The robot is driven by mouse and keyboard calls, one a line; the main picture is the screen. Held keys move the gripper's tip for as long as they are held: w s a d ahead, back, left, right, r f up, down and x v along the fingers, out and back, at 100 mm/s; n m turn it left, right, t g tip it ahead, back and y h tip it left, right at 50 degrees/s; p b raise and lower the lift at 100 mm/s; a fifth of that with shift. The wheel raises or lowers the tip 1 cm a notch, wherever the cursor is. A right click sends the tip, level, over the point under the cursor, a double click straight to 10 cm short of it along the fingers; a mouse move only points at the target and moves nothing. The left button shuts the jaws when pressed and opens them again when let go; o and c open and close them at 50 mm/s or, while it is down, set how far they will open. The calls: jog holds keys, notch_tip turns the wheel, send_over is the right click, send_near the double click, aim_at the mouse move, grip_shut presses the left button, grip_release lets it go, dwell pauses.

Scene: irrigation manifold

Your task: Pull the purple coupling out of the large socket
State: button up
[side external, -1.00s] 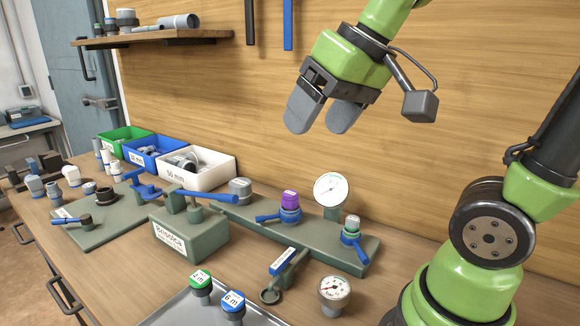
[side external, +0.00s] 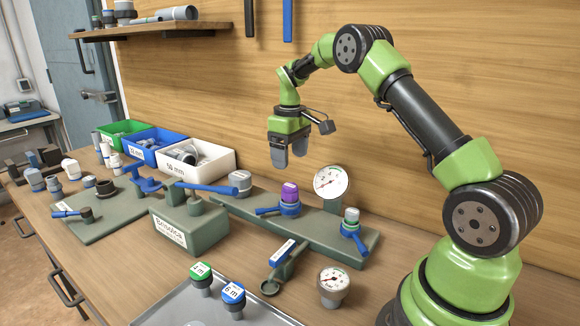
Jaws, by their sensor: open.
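The purple coupling (side external: 289,192) stands upright in a socket with a blue collar and blue lever (side external: 275,210), on the long grey-green manifold base (side external: 320,232). My gripper (side external: 289,158) is open and empty, its two grey fingers pointing down. It hangs above the purple coupling, with a gap between the fingertips and the coupling's top in the picture. How well they line up in depth I cannot tell from this one view.
A round gauge (side external: 331,183) stands just right of the coupling. A grey-topped fitting (side external: 351,216) with a blue lever is farther right, and a grey cap (side external: 241,181) is to the left. A white bin (side external: 205,168) stands behind left. A tray (side external: 170,312) with labelled fittings lies in front.

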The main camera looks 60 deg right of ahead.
aim_at(290, 185)
notch_tip(290, 185, down, 9)
jog(key=shift+f, duration=0.1)
dwell(0.3)
jog(key=c, duration=1.1)
jog(key=shift+r, duration=0.25)
jog(key=shift+r, duration=0.8)
jog(key=shift+r, duration=0.1)
jog(key=shift+r, duration=0.8)
